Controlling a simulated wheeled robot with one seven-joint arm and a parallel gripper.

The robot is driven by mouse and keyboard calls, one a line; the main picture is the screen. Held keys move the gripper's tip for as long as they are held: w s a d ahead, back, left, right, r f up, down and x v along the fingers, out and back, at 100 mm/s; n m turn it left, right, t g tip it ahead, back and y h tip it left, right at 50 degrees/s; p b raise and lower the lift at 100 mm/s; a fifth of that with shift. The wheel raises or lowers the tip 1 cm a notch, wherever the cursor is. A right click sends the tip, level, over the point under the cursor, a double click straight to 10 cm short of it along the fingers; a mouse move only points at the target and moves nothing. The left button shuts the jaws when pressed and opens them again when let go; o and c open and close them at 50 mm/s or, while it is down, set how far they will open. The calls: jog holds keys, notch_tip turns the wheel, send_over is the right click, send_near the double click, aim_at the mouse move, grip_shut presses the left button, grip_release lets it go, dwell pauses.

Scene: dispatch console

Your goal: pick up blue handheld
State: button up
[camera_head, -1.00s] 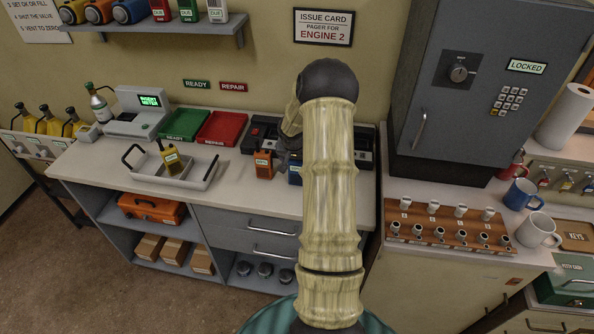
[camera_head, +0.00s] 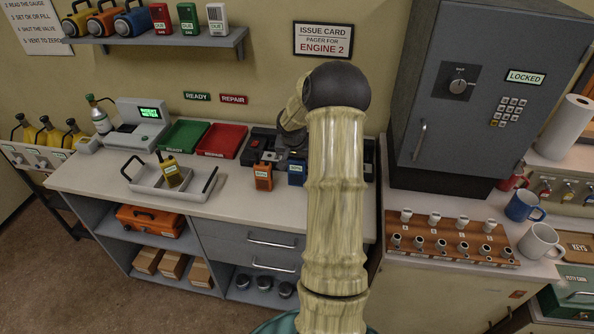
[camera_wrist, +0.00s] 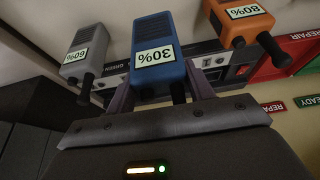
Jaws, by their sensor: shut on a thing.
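The blue handheld (camera_head: 297,173) stands upright just right of the orange handheld in the head view. In the wrist view the blue handheld (camera_wrist: 160,50) fills the space between my fingers, its label reading 30% upside down. My gripper (camera_wrist: 160,88) is shut on it, with a finger at each side. In the head view my gripper (camera_head: 293,146) is above and behind the blue handheld, partly hidden by my arm. I cannot tell clearly how far the handheld is off the counter.
An orange handheld (camera_wrist: 240,20) labelled 80% and a grey handheld (camera_wrist: 87,50) labelled 60% flank the blue one closely. A dark charger (camera_head: 258,143) is behind.

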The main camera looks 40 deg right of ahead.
notch_tip(320, 180, up, 4)
jog(key=shift+r, duration=0.25)
dwell(0.5)
